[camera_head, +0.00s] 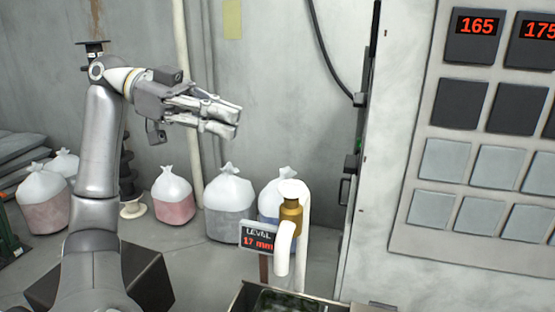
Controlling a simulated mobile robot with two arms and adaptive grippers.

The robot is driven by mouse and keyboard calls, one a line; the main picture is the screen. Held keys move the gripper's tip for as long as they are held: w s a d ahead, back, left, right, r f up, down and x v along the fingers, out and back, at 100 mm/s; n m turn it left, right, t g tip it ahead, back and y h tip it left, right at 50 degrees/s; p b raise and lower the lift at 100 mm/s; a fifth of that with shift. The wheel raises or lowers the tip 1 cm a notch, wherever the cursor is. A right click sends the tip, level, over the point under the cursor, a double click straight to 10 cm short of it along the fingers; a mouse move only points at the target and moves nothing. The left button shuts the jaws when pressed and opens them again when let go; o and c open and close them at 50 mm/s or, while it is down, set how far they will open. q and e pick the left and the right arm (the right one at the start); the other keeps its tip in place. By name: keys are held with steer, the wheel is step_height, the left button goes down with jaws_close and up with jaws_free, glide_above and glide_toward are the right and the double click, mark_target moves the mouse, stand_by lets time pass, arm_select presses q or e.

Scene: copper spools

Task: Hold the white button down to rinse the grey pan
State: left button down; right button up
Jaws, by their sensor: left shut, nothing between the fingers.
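My left gripper (237,122) is raised at upper centre-left, shut and empty, with its fingers pointing right. It is apart from everything around it. A white curved spout (283,250) with a brass fitting (290,216) stands below and to its right. A white rounded cap (292,188) tops the fitting; I cannot tell for sure whether this is the white button. A grey-rimmed pan or tray (240,299) with a dark inside is cut off by the bottom edge, below the spout. My right gripper is out of view.
A small sign (258,239) reads "LEVEL 17 mm" beside the spout. Several filled bags (230,205) stand along the back wall. A tall cabinet (375,215) with square light and dark panels and red numbers fills the right. Open air lies between gripper and spout.

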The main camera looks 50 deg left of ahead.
arm_select(q)
steer(key=p, duration=0.4)
glide_above(282, 185)
steer(key=shift+s+d+f, duration=0.1)
steer(key=shift+s+f, duration=0.05)
steer(key=shift+f, duration=0.5)
steer(key=shift+s+d+f, duration=0.1)
steer(key=shift+f, duration=0.5)
step_height(282, 185, down, 3)
steer(key=shift+w+a+f+p, duration=0.1)
steer(key=shift+w+p, duration=0.05)
steer(key=shift+p, duration=0.3)
steer(key=shift+a+f, duration=0.1)
steer(key=shift+f, duration=0.5)
steer(key=shift+f, duration=0.1)
